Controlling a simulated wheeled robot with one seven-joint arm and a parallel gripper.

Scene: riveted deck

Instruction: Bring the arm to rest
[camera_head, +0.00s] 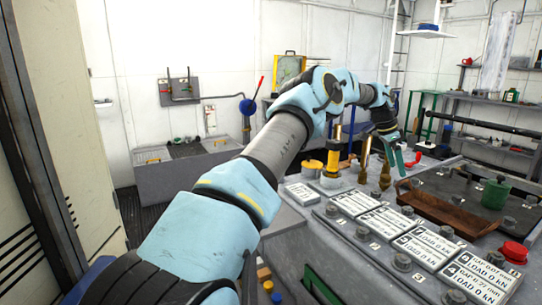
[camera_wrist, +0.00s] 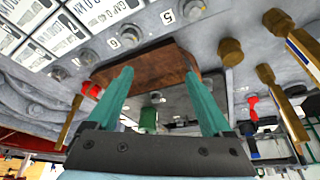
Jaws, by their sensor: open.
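My arm reaches forward from the lower left of the head view over a grey workbench (camera_head: 295,222). My gripper (camera_head: 408,163) hangs above the bench, near the left end of a rusty brown tray (camera_head: 450,213). In the wrist view my gripper (camera_wrist: 159,76) shows two teal fingers spread apart with nothing between them. The brown tray (camera_wrist: 150,66) lies beyond the fingers in that view. Whether the fingers touch anything below is not clear, but they look clear of the tray.
Label plates reading "LOAD 0 kN" (camera_head: 420,250) line the bench front. Brass fittings (camera_head: 385,175) and a yellow-black cylinder (camera_head: 333,158) stand close left of the gripper. A green canister (camera_head: 496,192) and red knob (camera_head: 513,252) are at right. Shelves (camera_head: 500,100) stand behind.

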